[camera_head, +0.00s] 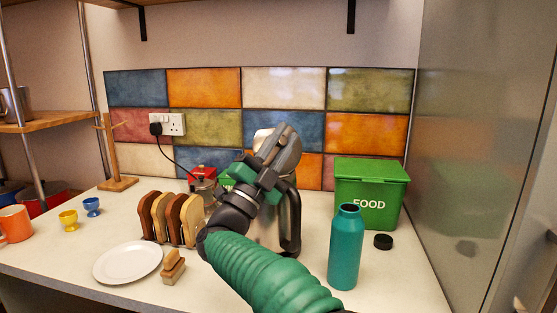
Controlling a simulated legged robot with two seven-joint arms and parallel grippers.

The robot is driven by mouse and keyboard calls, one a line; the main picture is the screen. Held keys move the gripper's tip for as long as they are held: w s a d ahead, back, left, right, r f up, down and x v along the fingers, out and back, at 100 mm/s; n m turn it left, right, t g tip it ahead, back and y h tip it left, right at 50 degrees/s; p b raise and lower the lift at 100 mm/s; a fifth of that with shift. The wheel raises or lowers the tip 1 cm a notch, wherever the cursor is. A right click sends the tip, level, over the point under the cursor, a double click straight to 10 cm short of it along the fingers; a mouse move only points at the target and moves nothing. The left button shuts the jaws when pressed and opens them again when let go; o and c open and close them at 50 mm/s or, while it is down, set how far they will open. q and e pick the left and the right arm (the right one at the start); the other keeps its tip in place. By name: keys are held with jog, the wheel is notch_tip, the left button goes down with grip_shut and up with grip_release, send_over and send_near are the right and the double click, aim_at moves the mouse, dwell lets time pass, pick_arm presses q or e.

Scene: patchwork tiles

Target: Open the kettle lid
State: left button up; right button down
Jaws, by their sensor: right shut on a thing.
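The kettle (270,236) stands on the counter in the middle of the head view, a silvery body with a black handle (293,222) on its right side. My right gripper (281,146) is above the kettle and hides much of its top. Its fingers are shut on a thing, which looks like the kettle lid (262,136). A pale, rounded part of this shows just behind the fingers, above the body. The exact grip and the lid's hinge are hidden. My left gripper is not in view.
A teal bottle (346,248) stands right of the kettle, with a black cap (383,242) and a green food bin (370,193) behind. A toast rack (172,218), white plate (128,263) and wooden brush (173,267) are at left.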

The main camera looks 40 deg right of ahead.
jog(key=shift+s+a+f+m+g+b, duration=0.15)
jog(key=shift+a+f+m+g+b, duration=0.1)
jog(key=shift+f+m+g+b, duration=0.35)
jog(key=shift+s+d+r+m+g, duration=0.1)
jog(key=shift+r+m+g, duration=0.2)
jog(key=shift+m, duration=0.2)
jog(key=c, duration=1.3)
grip_release()
jog(key=shift+d+f, duration=0.1)
jog(key=shift+r, duration=0.2)
jog(key=v, duration=1.7)
jog(key=shift+d+f, duration=0.3)
jog(key=shift+f, duration=0.05)
